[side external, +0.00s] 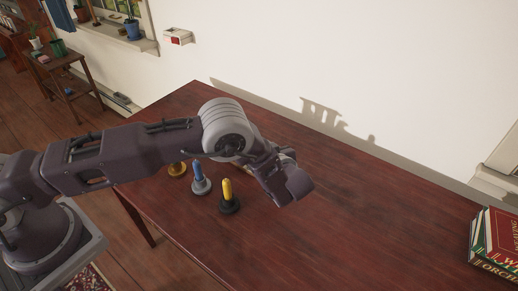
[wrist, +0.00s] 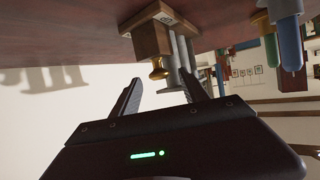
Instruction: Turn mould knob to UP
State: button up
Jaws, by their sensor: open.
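In the wrist view, a wooden block (wrist: 151,40) stands on the dark red table, which appears at the top of this tilted view. A brass knob (wrist: 159,69) sticks out from the block, beside grey metal parts (wrist: 181,52). My gripper (wrist: 162,92) is open, its two fingers apart on either side of the knob's line and seemingly short of it. In the side external view my gripper (side external: 289,186) is over the table and hides nearly all of the block.
A yellow candle-like piece on a dark base (side external: 229,196) and a blue one on a silver base (side external: 199,179) stand left of my gripper. Books (side external: 496,240) lie at the right edge. The table (side external: 360,220) between is clear. A white wall is behind.

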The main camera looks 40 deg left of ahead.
jog(key=shift+c, duration=0.2)
grip_shut()
jog(key=shift+s+a+r+m+t+h, duration=0.15)
jog(key=shift+m+t+h, duration=0.35)
jog(key=shift+m+t, duration=0.3)
jog(key=shift+s+a+m+t+h, duration=0.1)
jog(key=shift+s+m+t+h, duration=0.05)
jog(key=shift+m+t+h, duration=0.6)
jog(key=shift+o, duration=0.2)
grip_release()
jog(key=v, duration=0.7)
